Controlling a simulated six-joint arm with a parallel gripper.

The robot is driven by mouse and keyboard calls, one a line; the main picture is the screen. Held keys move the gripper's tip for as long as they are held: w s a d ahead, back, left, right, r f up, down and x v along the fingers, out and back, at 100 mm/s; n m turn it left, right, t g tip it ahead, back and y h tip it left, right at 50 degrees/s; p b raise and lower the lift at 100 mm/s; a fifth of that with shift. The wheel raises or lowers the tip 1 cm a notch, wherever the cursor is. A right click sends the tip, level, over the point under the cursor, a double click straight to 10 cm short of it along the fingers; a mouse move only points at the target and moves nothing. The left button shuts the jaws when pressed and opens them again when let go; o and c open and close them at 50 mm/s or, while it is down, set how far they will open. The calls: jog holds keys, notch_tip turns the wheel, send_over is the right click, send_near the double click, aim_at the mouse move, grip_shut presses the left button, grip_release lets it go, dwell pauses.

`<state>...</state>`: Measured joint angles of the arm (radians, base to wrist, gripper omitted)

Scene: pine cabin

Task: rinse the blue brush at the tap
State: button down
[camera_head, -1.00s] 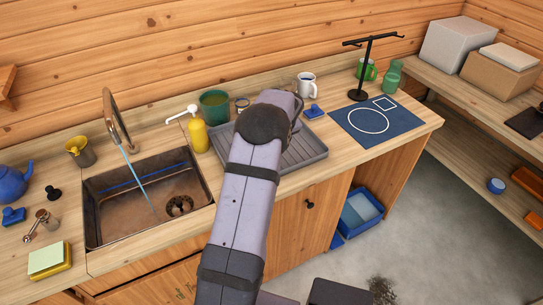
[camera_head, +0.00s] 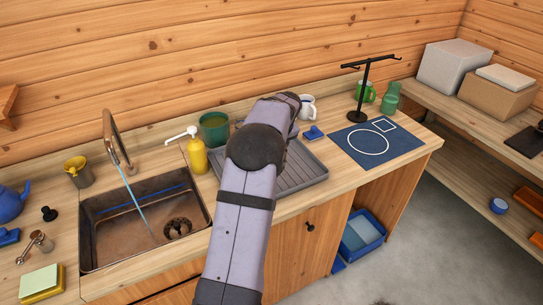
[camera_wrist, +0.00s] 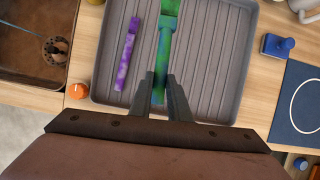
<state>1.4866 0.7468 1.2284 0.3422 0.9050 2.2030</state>
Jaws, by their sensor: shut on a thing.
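In the wrist view, a brush-like tool (camera_wrist: 164,48), blue with green patches, lies lengthwise over the ribbed grey drying tray (camera_wrist: 222,103). My gripper (camera_wrist: 160,88) is shut on its near end; I cannot tell whether the tool touches the tray. Its far end runs out of the top of the view. In the head view my arm hides the gripper and tool. The tap (camera_head: 117,145) stands behind the sink (camera_head: 110,245), and a thin blue stream of water (camera_head: 136,199) runs from it into the basin.
A purple, pale-spotted tool (camera_wrist: 127,54) lies on the tray, left of the held one. A yellow soap bottle (camera_head: 197,156) and green pot (camera_head: 214,130) stand between tap and tray. A small blue knobbed item (camera_head: 313,132) and dark blue mat (camera_head: 376,142) are to the right.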

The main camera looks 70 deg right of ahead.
jog(key=w+a+r+n+p, duration=0.1)
jog(key=w+a+r, duration=0.2)
jog(key=w+r, duration=0.15)
jog(key=w+a+r+n+p, duration=0.1)
jog(key=w+a+r+p, duration=0.15)
jog(key=r, duration=0.35)
jog(key=w+a+r+p, duration=0.1)
jog(key=w+a+r, duration=0.1)
jog(key=w+r, duration=0.3)
jog(key=a+f+n+y, duration=0.1)
jog(key=a+f+n, duration=0.1)
jog(key=a, duration=0.3)
jog(key=a+f+n+y, duration=0.1)
jog(key=a+f+n, duration=0.1)
jog(key=a, duration=0.4)
jog(key=s+a+f+n+t+y, duration=0.1)
jog(key=a+f+n, duration=0.1)
jog(key=a, duration=0.3)
jog(key=shift+a+f+n+p, duration=0.15)
jog(key=shift+f+n+p, duration=0.15)
jog(key=shift+n+p, duration=0.15)
jog(key=shift+s+r+p, duration=0.1)
jog(key=shift+p, duration=0.2)
